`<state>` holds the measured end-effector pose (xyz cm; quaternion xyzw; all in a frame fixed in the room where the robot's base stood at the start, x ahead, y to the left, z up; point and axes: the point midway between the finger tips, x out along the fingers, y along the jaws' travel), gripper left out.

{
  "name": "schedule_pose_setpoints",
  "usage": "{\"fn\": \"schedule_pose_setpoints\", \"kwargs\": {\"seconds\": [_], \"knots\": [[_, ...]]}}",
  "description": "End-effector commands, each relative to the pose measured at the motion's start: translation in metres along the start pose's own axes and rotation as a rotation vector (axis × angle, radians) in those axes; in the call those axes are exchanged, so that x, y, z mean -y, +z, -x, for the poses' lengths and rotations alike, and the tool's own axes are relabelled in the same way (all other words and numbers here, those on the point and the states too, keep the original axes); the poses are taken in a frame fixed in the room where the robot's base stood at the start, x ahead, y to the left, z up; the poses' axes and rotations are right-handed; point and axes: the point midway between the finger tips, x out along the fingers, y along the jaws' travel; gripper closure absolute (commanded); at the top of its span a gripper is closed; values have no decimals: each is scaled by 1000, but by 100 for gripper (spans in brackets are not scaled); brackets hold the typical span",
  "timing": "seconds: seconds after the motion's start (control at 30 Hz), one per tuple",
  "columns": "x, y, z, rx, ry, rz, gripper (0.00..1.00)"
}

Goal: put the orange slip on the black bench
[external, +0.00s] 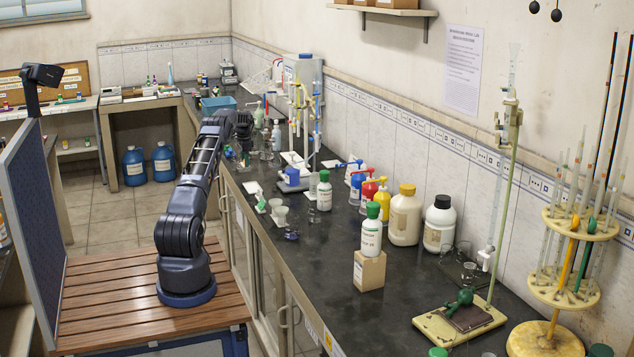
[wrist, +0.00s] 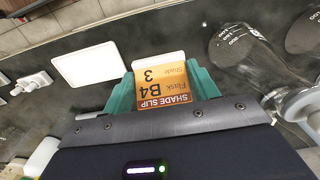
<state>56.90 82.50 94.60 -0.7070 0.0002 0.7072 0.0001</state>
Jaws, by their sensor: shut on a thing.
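The orange slip (wrist: 165,88) shows in the wrist view, with a white upper edge and print reading "SHADE SLIP", "Flask B4" and "Shade 3", upside down in this view. My gripper (wrist: 163,80) has teal fingers on both sides of the slip and is shut on it. The black bench (external: 335,290) runs along the wall in the external view, and its dark top (wrist: 190,25) lies below the gripper in the wrist view. In the external view my arm reaches over the bench's far part; the slip is too small to make out there.
A white rectangular tile (wrist: 90,65) lies left of the slip in the wrist view. A clear glass flask (wrist: 245,55) is close on the right. Bottles, including a green-capped one (external: 324,190), stand along the bench. The near bench front is fairly clear.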

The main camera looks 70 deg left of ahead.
Motion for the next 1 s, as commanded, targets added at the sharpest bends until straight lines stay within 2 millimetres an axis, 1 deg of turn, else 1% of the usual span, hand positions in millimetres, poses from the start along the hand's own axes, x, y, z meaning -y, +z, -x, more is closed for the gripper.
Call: {"fn": "schedule_pose_setpoints", "kwargs": {"seconds": [0.03,0.27,0.37,0.5,0.6,1.0], "knots": [[0,0,-4,0,1,0,63],[0,0,-16,0,0,0,63],[0,0,-30,0,1,0,63],[0,0,-53,1,2,0,63],[0,0,-63,0,0,0,63],[0,0,-68,0,-1,0,63]]}}
